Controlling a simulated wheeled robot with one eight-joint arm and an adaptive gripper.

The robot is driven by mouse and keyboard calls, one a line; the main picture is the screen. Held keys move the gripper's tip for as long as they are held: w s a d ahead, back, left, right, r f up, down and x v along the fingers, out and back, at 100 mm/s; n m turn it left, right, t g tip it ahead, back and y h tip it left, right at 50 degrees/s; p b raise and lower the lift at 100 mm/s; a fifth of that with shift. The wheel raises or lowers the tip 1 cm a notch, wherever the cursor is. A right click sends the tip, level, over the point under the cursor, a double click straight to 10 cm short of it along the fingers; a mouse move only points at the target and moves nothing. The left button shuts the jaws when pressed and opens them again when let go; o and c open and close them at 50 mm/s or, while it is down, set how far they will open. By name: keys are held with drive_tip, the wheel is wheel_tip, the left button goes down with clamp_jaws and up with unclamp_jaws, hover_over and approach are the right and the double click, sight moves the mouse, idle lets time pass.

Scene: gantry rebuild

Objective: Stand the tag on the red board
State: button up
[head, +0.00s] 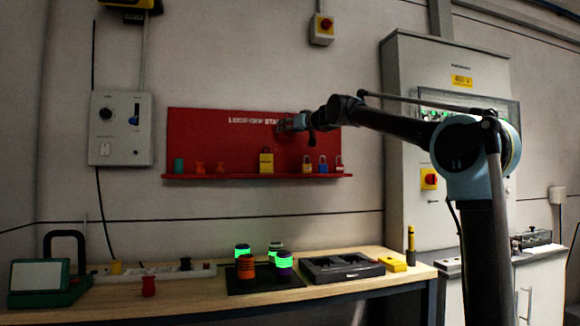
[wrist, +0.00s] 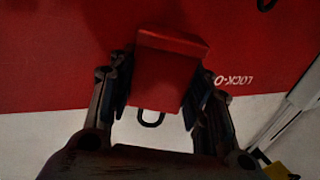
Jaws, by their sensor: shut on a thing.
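The red lockout board (head: 215,130) hangs on the wall with a narrow red ledge (head: 240,177) along its bottom. My gripper (head: 290,124) is in front of the board's upper middle, above the ledge. In the wrist view my gripper (wrist: 158,100) is shut on a red block-like tag (wrist: 160,75) with a dark loop at one end. In the head view I cannot make out the held tag against the red board. I cannot tell whether it touches the board.
On the ledge stand a green piece (head: 179,165), two orange-red pieces, a larger yellow lock-like piece (head: 266,161) and small yellow, blue (head: 323,166) and red padlocks. Gaps lie either side of the larger yellow piece. A cluttered wooden bench (head: 200,297) is below; a grey cabinet (head: 405,90) stands right.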

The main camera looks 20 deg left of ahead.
wheel_tip(320, 180, down, 15)
drive_tip(key=shift+r, duration=0.15)
idle(0.4)
drive_tip(key=o, duration=0.8)
drive_tip(key=v, duration=1.2)
drive_tip(key=shift+d, duration=0.1)
